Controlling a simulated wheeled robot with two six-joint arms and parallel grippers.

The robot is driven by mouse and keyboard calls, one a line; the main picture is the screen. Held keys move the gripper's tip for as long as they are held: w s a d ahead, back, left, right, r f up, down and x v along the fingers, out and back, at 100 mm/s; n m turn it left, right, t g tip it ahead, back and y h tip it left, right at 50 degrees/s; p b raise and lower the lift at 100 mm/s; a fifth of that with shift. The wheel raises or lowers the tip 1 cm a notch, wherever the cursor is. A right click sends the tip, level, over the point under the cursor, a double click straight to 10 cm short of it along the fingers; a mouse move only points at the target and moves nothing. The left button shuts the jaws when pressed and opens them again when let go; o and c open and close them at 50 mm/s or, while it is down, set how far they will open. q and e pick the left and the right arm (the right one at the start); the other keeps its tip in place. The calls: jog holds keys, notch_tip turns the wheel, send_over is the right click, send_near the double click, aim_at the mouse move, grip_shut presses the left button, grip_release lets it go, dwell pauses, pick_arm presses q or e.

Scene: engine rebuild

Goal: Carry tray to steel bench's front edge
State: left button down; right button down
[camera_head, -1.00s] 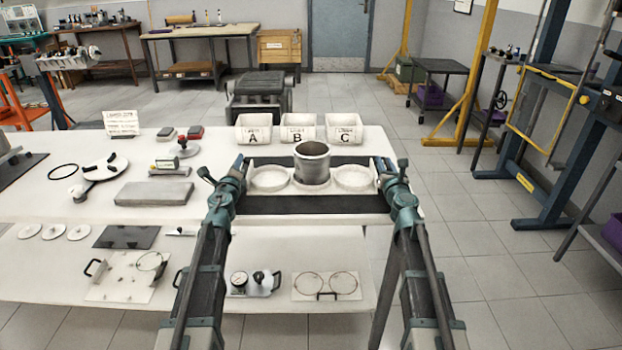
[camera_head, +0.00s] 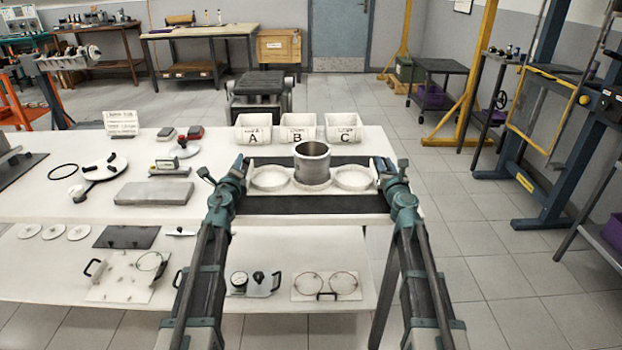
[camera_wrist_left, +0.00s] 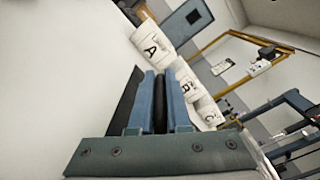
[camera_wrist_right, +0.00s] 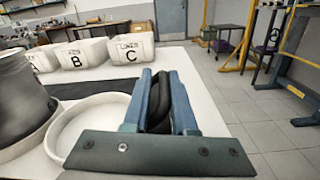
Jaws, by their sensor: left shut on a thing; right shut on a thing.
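The white tray (camera_head: 333,189) is at the right end of the steel bench, between my two grippers. It carries a grey metal cylinder (camera_head: 312,165) upright in the middle, with a shallow round white dish (camera_head: 270,178) on its left and another dish (camera_head: 354,178) on its right. My left gripper (camera_head: 244,166) is shut on a black handle (camera_wrist_left: 160,106) at the tray's left side. My right gripper (camera_head: 378,166) is shut on a black handle (camera_wrist_right: 160,108) at the right side. I cannot tell whether the tray touches the surface below.
Dark mat strips (camera_head: 315,205) show in front of and behind the tray. White bins A (camera_head: 253,129), B (camera_head: 298,129) and C (camera_head: 343,129) stand behind. A grey block (camera_head: 154,193) lies to the left. A lower shelf (camera_head: 210,260) holds plates and gauges.

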pick_arm(q)
jog(key=shift+a+r, duration=0.1)
jog(key=shift+a, duration=0.1)
pick_arm(e)
jog(key=shift+d+r, duration=0.1)
jog(key=shift+d, duration=0.25)
